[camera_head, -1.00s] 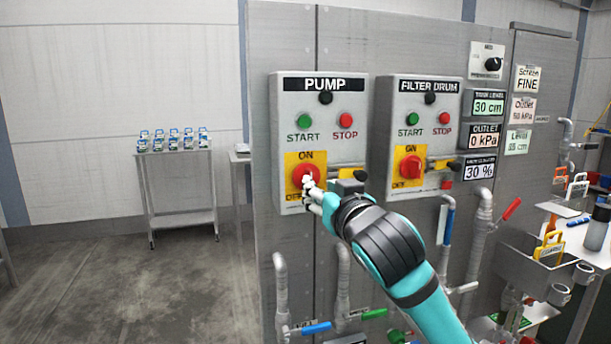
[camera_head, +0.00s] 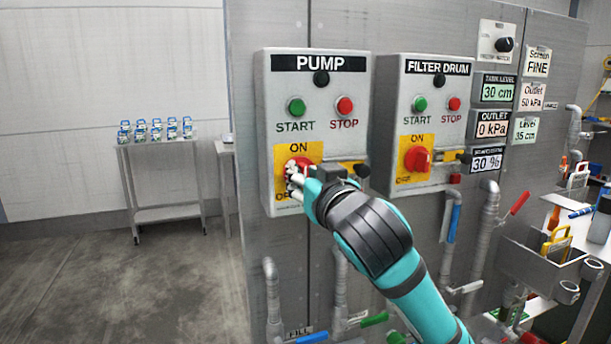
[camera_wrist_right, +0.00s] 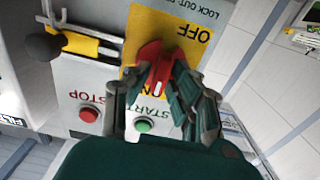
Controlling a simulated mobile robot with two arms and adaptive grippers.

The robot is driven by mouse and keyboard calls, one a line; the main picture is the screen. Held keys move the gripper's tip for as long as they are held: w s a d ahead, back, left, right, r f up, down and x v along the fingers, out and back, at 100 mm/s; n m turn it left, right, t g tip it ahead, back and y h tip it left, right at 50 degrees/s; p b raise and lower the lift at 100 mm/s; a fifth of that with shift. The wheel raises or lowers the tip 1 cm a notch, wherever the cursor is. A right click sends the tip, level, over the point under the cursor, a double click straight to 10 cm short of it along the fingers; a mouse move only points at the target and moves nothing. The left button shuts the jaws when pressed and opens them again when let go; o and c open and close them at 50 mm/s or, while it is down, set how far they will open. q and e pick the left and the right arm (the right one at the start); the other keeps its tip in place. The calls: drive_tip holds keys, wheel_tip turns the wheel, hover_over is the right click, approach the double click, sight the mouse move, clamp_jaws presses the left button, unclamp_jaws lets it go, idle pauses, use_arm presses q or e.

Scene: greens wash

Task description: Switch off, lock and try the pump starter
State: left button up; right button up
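The grey PUMP starter box (camera_head: 313,95) has a green START button (camera_head: 296,107), a red STOP button (camera_head: 344,106) and a red rotary switch (camera_head: 291,165) on a yellow ON/OFF plate (camera_head: 313,149). My right gripper (camera_head: 296,180) is at this switch and hides part of it in the head view. In the right wrist view the fingers of my right gripper (camera_wrist_right: 150,95) stand apart on either side of the red switch handle (camera_wrist_right: 157,62). The handle's ridge points roughly toward ON. Firm contact cannot be told. My left gripper is out of view.
The similar FILTER DRUM box (camera_head: 424,95) stands to the right, with display panels beyond it. A metal bin (camera_head: 540,262) with a yellow item sits at lower right. Pipes with coloured valve handles run below the boxes. A small trolley (camera_head: 160,178) with several packs stands at left.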

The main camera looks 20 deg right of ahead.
clamp_jaws()
drive_tip(key=shift+a+f+n+p, duration=0.1)
drive_tip(key=shift+n+p, duration=3.85)
drive_tip(key=shift+n, duration=0.55)
drive_tip(key=shift+a+f+n+p, duration=0.1)
drive_tip(key=shift+n+p, duration=3.85)
drive_tip(key=shift+n, duration=0.55)
